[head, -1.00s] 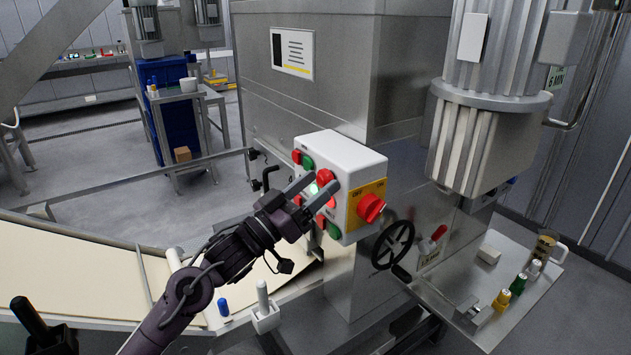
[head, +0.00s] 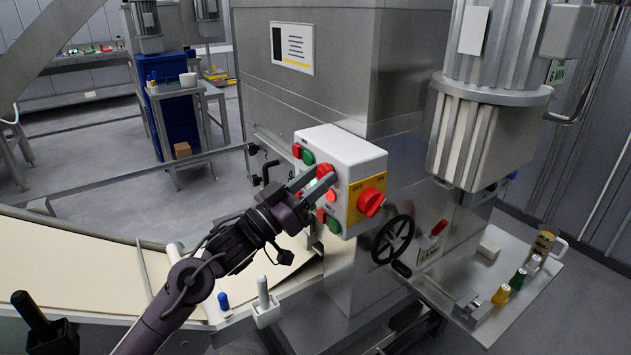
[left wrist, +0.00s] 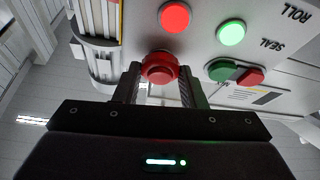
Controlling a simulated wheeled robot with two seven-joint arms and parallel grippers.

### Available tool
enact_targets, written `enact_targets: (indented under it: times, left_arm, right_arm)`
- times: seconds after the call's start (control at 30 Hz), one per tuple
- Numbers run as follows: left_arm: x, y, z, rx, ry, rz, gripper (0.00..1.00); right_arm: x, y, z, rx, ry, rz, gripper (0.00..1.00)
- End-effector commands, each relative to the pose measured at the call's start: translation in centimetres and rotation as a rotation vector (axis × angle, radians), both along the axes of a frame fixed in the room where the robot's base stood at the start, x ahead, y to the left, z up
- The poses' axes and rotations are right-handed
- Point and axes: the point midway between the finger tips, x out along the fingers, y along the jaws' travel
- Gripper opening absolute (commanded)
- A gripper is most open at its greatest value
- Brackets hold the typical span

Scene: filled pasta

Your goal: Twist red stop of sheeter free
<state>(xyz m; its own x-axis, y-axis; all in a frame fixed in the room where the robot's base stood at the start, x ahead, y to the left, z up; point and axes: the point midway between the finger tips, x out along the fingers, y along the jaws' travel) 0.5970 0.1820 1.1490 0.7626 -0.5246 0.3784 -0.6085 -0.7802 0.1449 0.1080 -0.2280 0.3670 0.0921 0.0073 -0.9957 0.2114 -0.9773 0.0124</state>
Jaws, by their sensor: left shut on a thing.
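The red stop (head: 326,170) is a round mushroom button on the front face of the white control box (head: 346,150). My left gripper (head: 319,181) reaches it from the lower left and is shut on it. In the left wrist view the red stop (left wrist: 160,67) sits between the two dark fingers, one on each side. Its base is partly hidden by the fingers. My right gripper is not in view.
Other red and green buttons (left wrist: 230,32) sit close around the stop, one glowing green. A red rotary switch (head: 370,202) on a yellow plate is on the box's side. A black handwheel (head: 393,240) is below right. A belt (head: 65,260) runs at lower left.

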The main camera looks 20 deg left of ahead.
Motion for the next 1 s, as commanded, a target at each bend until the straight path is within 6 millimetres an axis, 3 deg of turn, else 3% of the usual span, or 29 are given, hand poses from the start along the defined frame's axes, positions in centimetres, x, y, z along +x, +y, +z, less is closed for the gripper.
enact_targets:
  times: [0.6, 1.0]
  left_arm:
    - [0.2, 0.3, -0.2, 0.373, -0.289, 0.000, 0.14]
    - [0.2, 0.3, 0.1, 0.544, -0.425, 0.001, 0.14]
  right_arm:
    - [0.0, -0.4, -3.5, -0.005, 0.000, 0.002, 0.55]
    - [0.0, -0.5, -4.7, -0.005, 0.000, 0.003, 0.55]
